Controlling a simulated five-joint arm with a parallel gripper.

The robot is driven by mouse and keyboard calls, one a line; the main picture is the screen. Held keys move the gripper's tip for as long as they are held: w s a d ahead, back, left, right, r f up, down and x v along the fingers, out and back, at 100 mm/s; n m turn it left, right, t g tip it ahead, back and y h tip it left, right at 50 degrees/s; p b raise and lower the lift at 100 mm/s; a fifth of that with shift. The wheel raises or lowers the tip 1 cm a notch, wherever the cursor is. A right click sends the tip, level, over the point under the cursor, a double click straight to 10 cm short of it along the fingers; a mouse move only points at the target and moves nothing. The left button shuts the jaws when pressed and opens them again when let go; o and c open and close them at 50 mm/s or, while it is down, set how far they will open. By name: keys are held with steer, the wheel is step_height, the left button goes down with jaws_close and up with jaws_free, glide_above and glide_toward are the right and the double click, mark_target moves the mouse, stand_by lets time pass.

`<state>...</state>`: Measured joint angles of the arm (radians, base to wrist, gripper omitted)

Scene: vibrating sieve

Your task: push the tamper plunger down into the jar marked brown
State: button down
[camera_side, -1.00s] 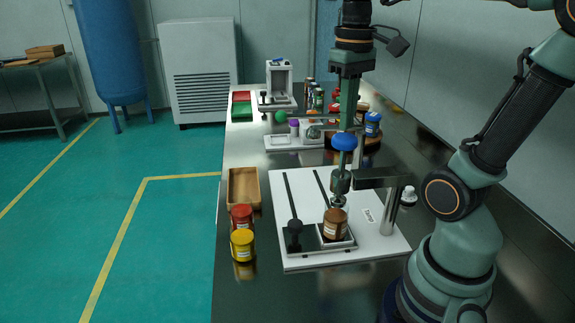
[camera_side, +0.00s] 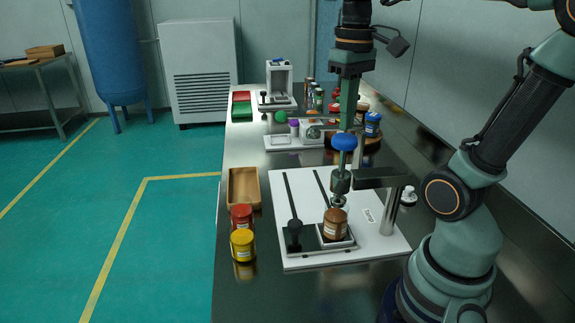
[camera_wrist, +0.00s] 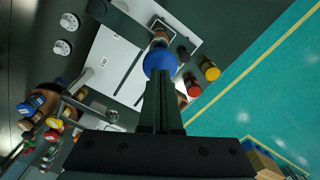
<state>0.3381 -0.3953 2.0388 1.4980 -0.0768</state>
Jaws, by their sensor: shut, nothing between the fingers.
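The tamper plunger has a blue round knob (camera_side: 344,142) on a shaft, with a grey-green body (camera_side: 340,182) below at the bracket arm (camera_side: 378,178). The brown jar (camera_side: 336,225) stands upright on the dark plate of the white board, directly under the plunger. The plunger's lower end is at the jar's mouth; I cannot tell how far inside. My gripper (camera_side: 346,129) points down, shut and empty, with its fingertips at the top of the knob and seemingly touching it. In the wrist view the knob (camera_wrist: 160,58) sits at the fingertips (camera_wrist: 160,76) and partly hides the jar.
Red (camera_side: 241,217) and yellow (camera_side: 242,245) jars stand left of the white board (camera_side: 372,243), with a wooden tray (camera_side: 243,188) behind them. A black knob (camera_side: 294,228) is on the plate left of the brown jar. The bracket post (camera_side: 390,214) stands at right.

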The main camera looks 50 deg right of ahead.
mark_target(345, 137)
steer(key=shift+f, duration=0.15)
steer(key=shift+f, duration=3.25)
steer(key=shift+r, duration=5.55)
steer(key=w+a+f+n+t, duration=0.3)
steer(key=a+f+t, duration=0.2)
steer(key=a+f, duration=0.3)
steer(key=shift+w+a+f+t, duration=0.2)
steer(key=shift+a+f+t, duration=0.15)
steer(key=shift+f, duration=0.3)
